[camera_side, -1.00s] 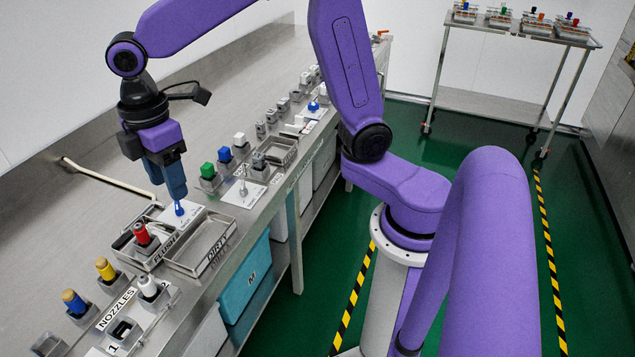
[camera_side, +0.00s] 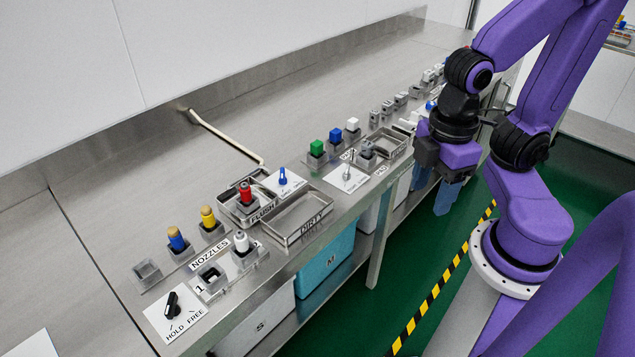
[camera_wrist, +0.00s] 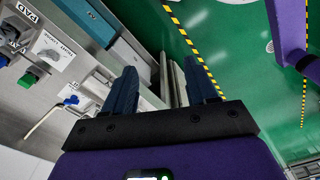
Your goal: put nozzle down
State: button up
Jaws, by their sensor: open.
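My gripper (camera_side: 434,190) is open and empty, with its blue fingers pointing down off the bench's front edge. In the wrist view the fingers (camera_wrist: 160,68) are spread with nothing between them. The red-topped nozzle (camera_side: 246,193) stands upright at the FLUSH tray (camera_side: 262,216). A yellow-topped nozzle (camera_side: 208,217) and a blue-topped nozzle (camera_side: 177,239) stand in grey holders to its left. A white nozzle (camera_side: 241,242) stands in the NOZZLES rack, beside an empty square slot (camera_side: 210,275) marked 1. My gripper is well to the right of all these.
A blue knob (camera_side: 283,177) sits on a white plate behind the empty DIRTY tray (camera_side: 300,220). A black HOLD/FREE knob (camera_side: 172,304) is at the front left. Green, blue and white capped blocks (camera_side: 335,138) stand along the bench.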

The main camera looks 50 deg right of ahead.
jog(key=shift+w, duration=0.1)
jog(key=w+a+f+n+t+h, duration=0.1)
jog(key=w+a+n+h, duration=0.2)
jog(key=w+a, duration=0.55)
jog(key=w+a+f+n+t+h, duration=0.1)
jog(key=w+a+n+h, duration=0.3)
jog(key=w, duration=0.7)
jog(key=n+t+h, duration=0.4)
jog(key=h, duration=0.1)
send_near(243, 189)
jog(key=x, duration=1.1)
grip_shut()
